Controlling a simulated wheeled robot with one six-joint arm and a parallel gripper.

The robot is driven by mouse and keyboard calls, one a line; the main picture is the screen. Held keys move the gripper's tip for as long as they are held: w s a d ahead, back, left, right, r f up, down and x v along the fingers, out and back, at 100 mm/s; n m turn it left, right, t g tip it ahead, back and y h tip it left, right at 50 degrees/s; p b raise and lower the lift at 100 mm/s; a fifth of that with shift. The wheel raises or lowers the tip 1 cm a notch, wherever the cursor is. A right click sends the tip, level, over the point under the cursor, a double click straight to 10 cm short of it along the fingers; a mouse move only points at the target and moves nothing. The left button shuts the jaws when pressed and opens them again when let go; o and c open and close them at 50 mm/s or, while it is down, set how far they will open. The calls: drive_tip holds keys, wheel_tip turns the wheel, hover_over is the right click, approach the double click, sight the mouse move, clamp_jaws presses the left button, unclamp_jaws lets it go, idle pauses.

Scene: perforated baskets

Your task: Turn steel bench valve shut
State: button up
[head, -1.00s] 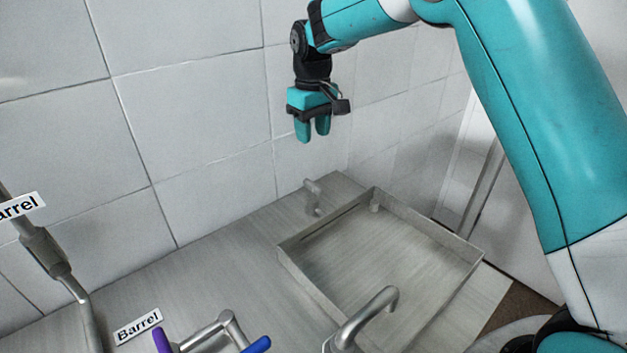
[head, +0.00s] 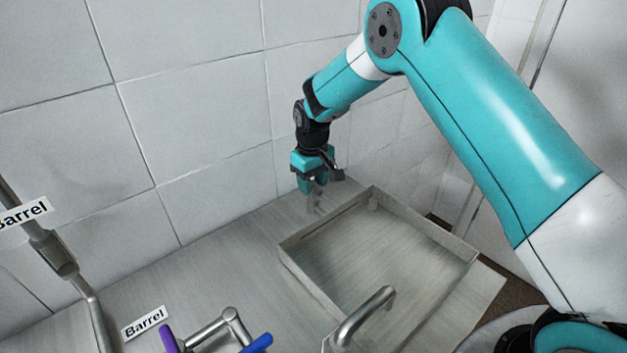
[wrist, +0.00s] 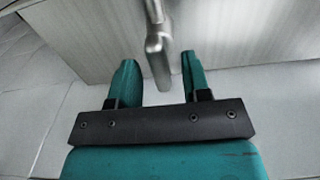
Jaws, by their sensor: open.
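The steel bench valve (head: 315,205) stands on the bench between the tiled wall and the basin, and my gripper hides much of it in the head view. In the wrist view its grey steel handle (wrist: 157,55) reaches down from the top edge into the space between my fingers. My gripper (head: 312,187) points down over the valve. In the wrist view my gripper (wrist: 160,72) is open, with one teal finger on each side of the handle. A gap shows on both sides, so the handle is not gripped.
A shallow steel basin (head: 288,250) lies right of the valve. A curved spout (head: 368,312) leans over its near edge. A fitting with purple and blue handles (head: 232,316) and a "Barrel" label (head: 144,322) are at the front. A pipe (head: 60,262) stands at left. The white wall is close behind.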

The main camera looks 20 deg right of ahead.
drive_tip(key=shift+c, duration=0.4)
clamp_jaws()
drive_tip(key=shift+m, duration=0.4)
drive_tip(key=m, duration=0.3)
drive_tip(key=shift+m+b, duration=0.3)
drive_tip(key=shift+b, duration=0.1)
drive_tip(key=m, duration=0.4)
drive_tip(key=shift+m+b, duration=0.3)
drive_tip(key=m, duration=0.4)
drive_tip(key=shift+m+b, duration=0.3)
drive_tip(key=shift+m, duration=2.2)
drive_tip(key=shift+r, duration=0.1)
